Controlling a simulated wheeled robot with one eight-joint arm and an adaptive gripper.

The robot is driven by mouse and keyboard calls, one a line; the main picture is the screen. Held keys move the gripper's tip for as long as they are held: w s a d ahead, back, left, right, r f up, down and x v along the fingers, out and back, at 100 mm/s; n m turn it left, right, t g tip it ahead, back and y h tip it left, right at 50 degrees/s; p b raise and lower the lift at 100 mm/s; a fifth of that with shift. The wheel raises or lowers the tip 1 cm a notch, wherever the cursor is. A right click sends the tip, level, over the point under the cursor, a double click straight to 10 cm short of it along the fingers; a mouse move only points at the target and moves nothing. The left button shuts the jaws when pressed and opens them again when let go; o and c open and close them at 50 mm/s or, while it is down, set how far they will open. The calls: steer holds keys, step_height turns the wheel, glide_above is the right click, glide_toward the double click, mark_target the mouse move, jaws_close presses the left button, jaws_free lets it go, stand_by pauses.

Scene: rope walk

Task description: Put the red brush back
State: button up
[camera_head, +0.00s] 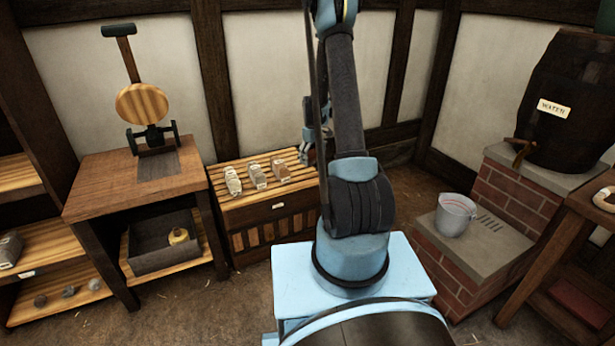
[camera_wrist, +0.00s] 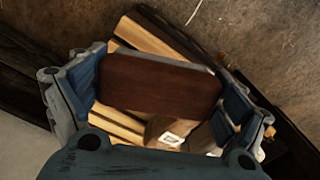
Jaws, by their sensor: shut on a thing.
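In the wrist view a dark reddish-brown block, which I take for the red brush (camera_wrist: 160,85), spans the gap between the fingers of my gripper (camera_wrist: 158,92). My gripper is shut on it. Below it are the pale slats of the low chest (camera_wrist: 128,122). In the head view my gripper (camera_head: 309,146) shows only in part, at the right end of the slatted chest (camera_head: 245,214), and my arm covers the rest. The brush is hidden there. Whether it touches the slats I cannot tell.
Several labelled blocks stand on the chest: a pale one (camera_head: 232,181), a grey one (camera_head: 257,174) and a brown one (camera_head: 280,169). A wooden table (camera_head: 100,190) stands left. A brick stand (camera_head: 460,257) with a pail (camera_head: 455,214) and water barrel (camera_head: 565,100) is right.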

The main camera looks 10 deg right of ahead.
mark_target(309, 173)
steer(key=w+f+n, duration=0.2)
steer(key=w+n, duration=0.7)
steer(key=n, duration=0.4)
steer(key=shift+w+f, duration=0.15)
steer(key=shift+f, duration=2.4)
steer(key=shift+w+f, duration=0.1)
steer(key=shift+f, duration=2.4)
steer(key=o, duration=1)
steer(key=shift+f, duration=0.1)
steer(key=shift+c, duration=0.2)
